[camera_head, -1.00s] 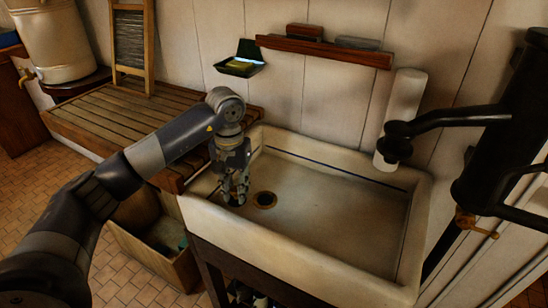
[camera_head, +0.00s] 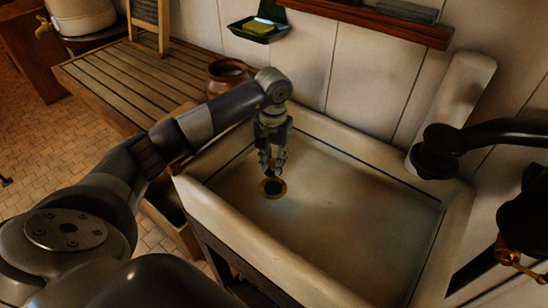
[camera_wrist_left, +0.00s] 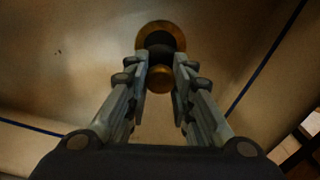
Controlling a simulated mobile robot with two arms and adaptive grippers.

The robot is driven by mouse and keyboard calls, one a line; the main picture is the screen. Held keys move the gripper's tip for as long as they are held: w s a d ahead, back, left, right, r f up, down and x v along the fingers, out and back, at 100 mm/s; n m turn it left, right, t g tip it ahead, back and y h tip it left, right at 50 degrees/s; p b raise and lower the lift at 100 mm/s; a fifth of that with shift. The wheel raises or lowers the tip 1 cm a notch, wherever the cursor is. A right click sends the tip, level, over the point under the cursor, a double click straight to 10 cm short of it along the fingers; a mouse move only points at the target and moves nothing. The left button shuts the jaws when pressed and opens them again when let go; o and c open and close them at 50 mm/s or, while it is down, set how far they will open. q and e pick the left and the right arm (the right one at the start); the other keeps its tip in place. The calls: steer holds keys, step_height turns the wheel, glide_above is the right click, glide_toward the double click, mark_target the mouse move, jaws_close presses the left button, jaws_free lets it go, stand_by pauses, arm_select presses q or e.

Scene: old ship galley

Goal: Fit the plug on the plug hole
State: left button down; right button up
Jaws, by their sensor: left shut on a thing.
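The plug hole (camera_head: 272,188) is a brass ring with a dark middle in the floor of the pale sink (camera_head: 345,215). My left gripper (camera_head: 269,166) points down into the sink, its fingertips right at the hole's back edge. In the left wrist view the gripper (camera_wrist_left: 160,72) is shut on the plug (camera_wrist_left: 160,78), whose brass-coloured part shows between the fingers. The brass ring (camera_wrist_left: 177,32) shows just beyond the fingertips, with a dark area between it and the plug. I cannot tell whether the plug touches the ring. My right gripper is not in view.
The sink walls rise around the gripper. A slatted wooden drainboard (camera_head: 130,75) with a brown pot (camera_head: 228,75) adjoins the sink at left. A soap dish (camera_head: 257,30) hangs on the wall. A black pump spout (camera_head: 490,135) reaches over the right side.

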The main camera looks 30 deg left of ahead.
mark_target(273, 170)
arm_select(q)
step_height(273, 170, down, 4)
steer(key=shift+r+b, duration=0.1)
steer(key=shift+b, duration=0.7)
step_height(273, 170, down, 3)
steer(key=b, duration=0.3)
steer(key=shift+f+b, duration=0.55)
steer(key=shift+f, duration=0.05)
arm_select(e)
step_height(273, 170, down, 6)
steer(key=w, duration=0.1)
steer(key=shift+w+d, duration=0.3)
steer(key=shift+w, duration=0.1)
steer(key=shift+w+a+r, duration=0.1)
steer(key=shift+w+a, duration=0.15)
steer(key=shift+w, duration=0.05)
arm_select(q)
steer(key=shift+f+b, duration=0.8)
steer(key=shift+f, duration=0.05)
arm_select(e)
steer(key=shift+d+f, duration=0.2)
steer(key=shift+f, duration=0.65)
arm_select(q)
steer(key=c, duration=1.3)
jaws_free()
